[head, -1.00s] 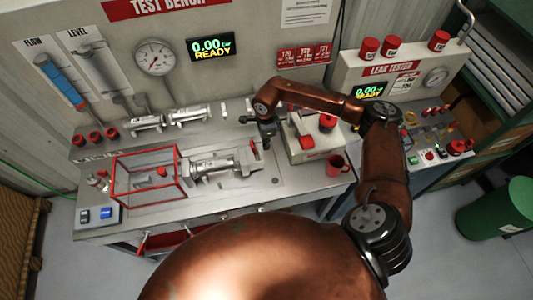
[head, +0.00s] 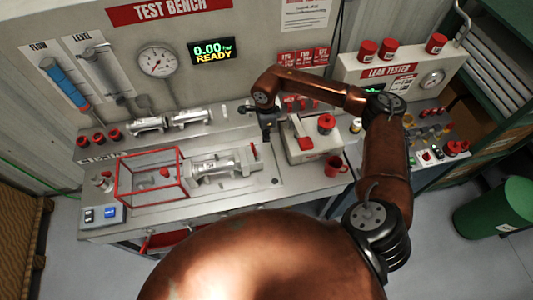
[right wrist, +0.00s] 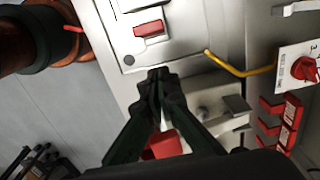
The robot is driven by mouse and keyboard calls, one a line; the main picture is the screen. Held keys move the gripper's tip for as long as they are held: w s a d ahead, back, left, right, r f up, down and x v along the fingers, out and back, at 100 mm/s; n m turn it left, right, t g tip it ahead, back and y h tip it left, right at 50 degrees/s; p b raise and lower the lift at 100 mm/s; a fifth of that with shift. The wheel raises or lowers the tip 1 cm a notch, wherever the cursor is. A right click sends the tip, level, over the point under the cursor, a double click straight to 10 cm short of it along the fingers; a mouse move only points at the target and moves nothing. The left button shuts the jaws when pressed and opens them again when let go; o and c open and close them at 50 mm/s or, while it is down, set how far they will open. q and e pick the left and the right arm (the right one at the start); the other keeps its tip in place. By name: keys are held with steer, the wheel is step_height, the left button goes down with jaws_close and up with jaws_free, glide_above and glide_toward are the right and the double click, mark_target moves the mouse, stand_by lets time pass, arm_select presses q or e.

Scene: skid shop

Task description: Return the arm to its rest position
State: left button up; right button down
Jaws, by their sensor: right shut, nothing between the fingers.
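My right arm reaches in from the right in the head view, its forearm level over the test bench (head: 230,212). My right gripper (head: 267,132) hangs down over the bench, just left of a light box with a red knob. In the right wrist view the fingers (right wrist: 158,82) are together with nothing between them. They look apart from the bench things below. My left gripper is not in view.
A red-framed clear guard (head: 150,185) and a metal cylinder (head: 212,168) sit left of the gripper. The leak tester (head: 400,72) is at right; a green bin (head: 495,207) stands on the floor.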

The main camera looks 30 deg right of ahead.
steer(key=shift+r, duration=0.55)
